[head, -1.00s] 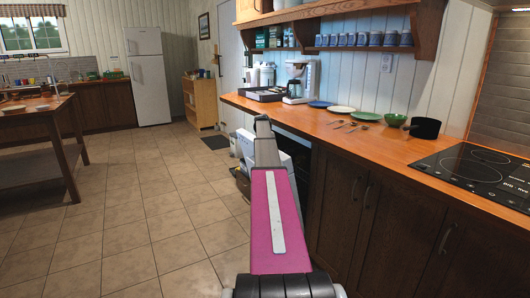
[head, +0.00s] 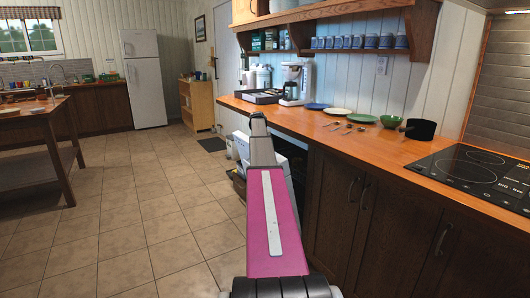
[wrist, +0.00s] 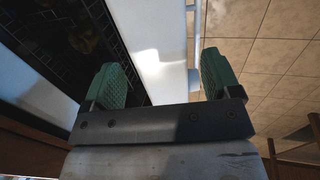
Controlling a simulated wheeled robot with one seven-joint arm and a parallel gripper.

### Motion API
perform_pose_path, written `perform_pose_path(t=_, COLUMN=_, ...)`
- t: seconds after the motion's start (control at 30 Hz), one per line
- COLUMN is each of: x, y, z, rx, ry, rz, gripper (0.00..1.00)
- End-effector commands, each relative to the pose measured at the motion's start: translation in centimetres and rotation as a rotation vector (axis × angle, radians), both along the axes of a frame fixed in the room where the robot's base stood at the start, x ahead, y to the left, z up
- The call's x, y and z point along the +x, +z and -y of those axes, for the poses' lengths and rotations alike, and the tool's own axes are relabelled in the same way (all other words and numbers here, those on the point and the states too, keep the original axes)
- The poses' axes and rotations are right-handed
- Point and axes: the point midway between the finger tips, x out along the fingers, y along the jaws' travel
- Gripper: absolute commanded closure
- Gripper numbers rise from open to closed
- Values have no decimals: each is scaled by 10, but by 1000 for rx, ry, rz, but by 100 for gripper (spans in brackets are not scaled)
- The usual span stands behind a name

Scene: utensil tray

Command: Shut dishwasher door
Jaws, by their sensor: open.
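The dishwasher door shows in the head view as a white panel (head: 291,148) under the counter, partly hidden behind my pink and grey arm. In the wrist view the white door (wrist: 160,45) stretches away beyond my gripper, with a bar and a small block along its right side. A dark area with a grid of thin lines lies left of it, perhaps the dishwasher's inside. My gripper (wrist: 165,80) has green pads set wide apart, with the white panel in view between them. Contact with the door cannot be told. In the head view my gripper is hidden by the arm.
The wooden counter (head: 300,124) runs along the right, with plates, cutlery, a green bowl (head: 391,121), a black pot (head: 420,129) and a stove (head: 475,170). Tiled floor (head: 130,230) is clear on the left. A table (head: 40,140) stands at far left.

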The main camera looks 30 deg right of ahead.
Motion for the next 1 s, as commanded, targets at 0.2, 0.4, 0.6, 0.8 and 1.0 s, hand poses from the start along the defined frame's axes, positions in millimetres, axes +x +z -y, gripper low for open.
perform_pose_path(t=0.2, x=0, y=42, z=-10, rx=-1, ry=0, rz=1, gripper=17)
perform_pose_path(t=0.4, x=0, y=67, z=-17, rx=-1, ry=1, rz=0, gripper=17)
perform_pose_path(t=0.6, x=0, y=76, z=-19, rx=-1, ry=0, rz=0, gripper=17)
perform_pose_path(t=0.8, x=0, y=76, z=-19, rx=-1, ry=0, rz=-1, gripper=17)
perform_pose_path(t=1.0, x=-7, y=60, z=-40, rx=7, ry=4, rz=0, gripper=76)
